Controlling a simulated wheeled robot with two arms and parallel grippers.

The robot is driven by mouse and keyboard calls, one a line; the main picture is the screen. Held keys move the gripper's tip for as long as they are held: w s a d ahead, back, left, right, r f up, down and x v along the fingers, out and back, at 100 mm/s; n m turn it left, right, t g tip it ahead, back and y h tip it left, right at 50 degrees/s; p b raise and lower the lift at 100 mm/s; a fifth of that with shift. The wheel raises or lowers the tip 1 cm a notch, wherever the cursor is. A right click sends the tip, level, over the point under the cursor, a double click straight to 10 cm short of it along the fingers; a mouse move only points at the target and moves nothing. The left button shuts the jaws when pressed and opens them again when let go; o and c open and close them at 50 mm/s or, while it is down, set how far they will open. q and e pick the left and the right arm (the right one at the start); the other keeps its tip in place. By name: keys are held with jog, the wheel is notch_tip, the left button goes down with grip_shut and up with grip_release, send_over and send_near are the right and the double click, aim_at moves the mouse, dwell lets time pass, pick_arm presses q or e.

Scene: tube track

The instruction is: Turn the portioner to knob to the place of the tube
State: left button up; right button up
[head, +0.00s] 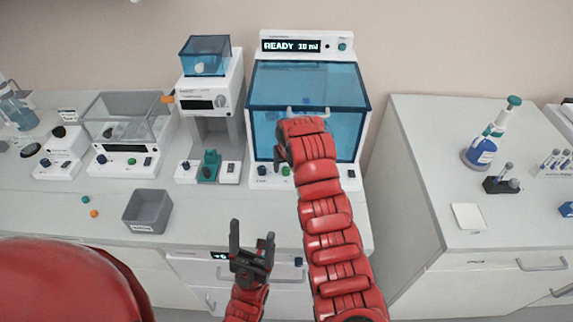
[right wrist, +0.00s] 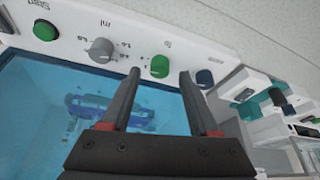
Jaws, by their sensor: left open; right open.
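The white portioner (head: 353,175) has a blue see-through cover (head: 308,85) and a display reading "READY 10 ml". In the right wrist view its panel is upside down: a green Start button (right wrist: 45,30), a grey ml dial (right wrist: 101,50), a green knob (right wrist: 160,66) that seems labelled "to" and a dark blue knob (right wrist: 204,79). My right gripper (right wrist: 159,75) is open with its fingertips on either side of the green knob; contact cannot be told. My left gripper (head: 252,232) is open and empty before the counter. A tube (head: 506,172) stands in a dark holder on the right counter.
A second device (head: 237,95) with a blue hopper and a green holder (head: 209,166) stands left of the portioner. A grey bin (head: 148,210) and a clear-walled balance (head: 123,125) are farther left. A rack with several tubes (head: 556,163) and a blue-labelled bottle (head: 482,152) are at right.

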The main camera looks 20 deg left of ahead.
jog(key=shift+x, duration=0.85)
grip_shut()
